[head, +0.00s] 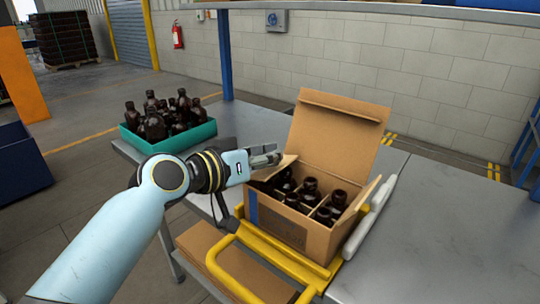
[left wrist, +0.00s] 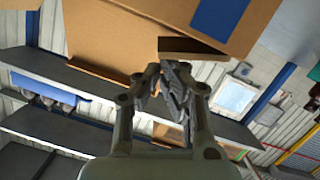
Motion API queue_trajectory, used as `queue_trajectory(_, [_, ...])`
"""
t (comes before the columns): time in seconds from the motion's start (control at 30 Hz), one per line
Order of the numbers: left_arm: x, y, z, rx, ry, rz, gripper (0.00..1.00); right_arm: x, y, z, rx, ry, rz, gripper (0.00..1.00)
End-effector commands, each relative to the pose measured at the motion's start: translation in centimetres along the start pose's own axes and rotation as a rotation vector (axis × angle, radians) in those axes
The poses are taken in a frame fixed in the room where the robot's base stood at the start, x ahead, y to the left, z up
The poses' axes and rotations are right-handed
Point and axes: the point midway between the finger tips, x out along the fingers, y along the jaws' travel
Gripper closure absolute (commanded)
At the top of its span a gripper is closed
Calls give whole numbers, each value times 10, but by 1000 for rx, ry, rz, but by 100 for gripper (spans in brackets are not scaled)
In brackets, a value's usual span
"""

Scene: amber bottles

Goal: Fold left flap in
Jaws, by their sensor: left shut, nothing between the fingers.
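An open cardboard box (head: 290,228) with amber bottles (head: 310,187) inside stands on the grey table. Its left flap (head: 277,172) slopes over the left side of the opening. The right flap (head: 361,212) stands outward, and the large back lid (head: 335,135) is upright. My left gripper (head: 268,157) is shut and empty at the left flap's outer end; I cannot tell whether it touches. In the left wrist view, the shut fingers (left wrist: 168,78) are just below a cardboard flap edge (left wrist: 190,48). My right gripper is not in view.
A yellow frame (head: 250,277) with a pale bar (head: 369,216) on the right borders the box. A green tray (head: 190,139) of amber bottles stands at the back left. The table right of the box (head: 450,225) is clear.

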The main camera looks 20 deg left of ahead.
Motion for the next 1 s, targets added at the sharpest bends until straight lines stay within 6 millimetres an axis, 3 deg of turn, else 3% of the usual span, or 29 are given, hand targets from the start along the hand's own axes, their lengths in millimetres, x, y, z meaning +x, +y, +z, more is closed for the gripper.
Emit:
queue_trajectory(0.17, [0,0,1,9,0,-2,100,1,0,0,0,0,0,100])
queue_trajectory(0.4, [4,7,18,243,1,-61,100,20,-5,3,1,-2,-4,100])
queue_trajectory(0.5, [5,7,21,256,-1,-64,100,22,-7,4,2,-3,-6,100])
queue_trajectory(0.87, [4,8,16,255,0,-64,100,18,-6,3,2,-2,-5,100])
queue_trajectory(1.0, [4,10,0,255,2,-66,100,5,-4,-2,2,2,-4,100])
